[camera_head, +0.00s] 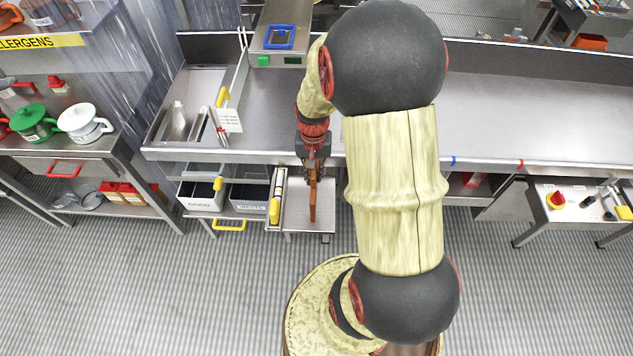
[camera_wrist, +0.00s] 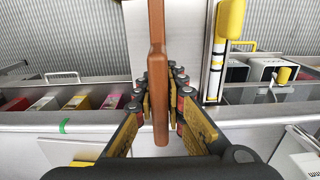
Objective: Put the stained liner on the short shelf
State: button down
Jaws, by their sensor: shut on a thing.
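My gripper (camera_head: 313,160) points down at the front edge of the steel bench. It is shut on a long, thin brown piece (camera_head: 313,201), which I take for the liner. The wrist view shows this brown piece (camera_wrist: 157,45) upright and edge-on between the fingers (camera_wrist: 161,90); no stains can be made out. The piece hangs over a small steel shelf (camera_head: 327,216) that juts out below the bench, perhaps the short shelf. I cannot tell whether the piece touches it. The shelf's surface also shows in the wrist view (camera_wrist: 190,45).
A yellow-and-white handled tool (camera_head: 276,205) stands at the shelf's left side. Labelled grey bins (camera_head: 203,196) sit left of it under the bench. The bench top (camera_head: 540,110) is clear to the right. A scale (camera_head: 280,45) stands at the back.

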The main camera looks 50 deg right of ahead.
jog(key=shift+s+d+f, duration=0.15)
jog(key=shift+d+f, duration=0.05)
jog(key=shift+f, duration=0.05)
jog(key=f, duration=0.1)
jog(key=f+b, duration=0.1)
jog(key=f, duration=0.1)
jog(key=shift+d+f, duration=0.2)
jog(key=shift+f, duration=0.05)
jog(key=c, duration=1.8)
grip_release()
jog(key=shift+f, duration=0.1)
jog(key=shift+c, duration=0.2)
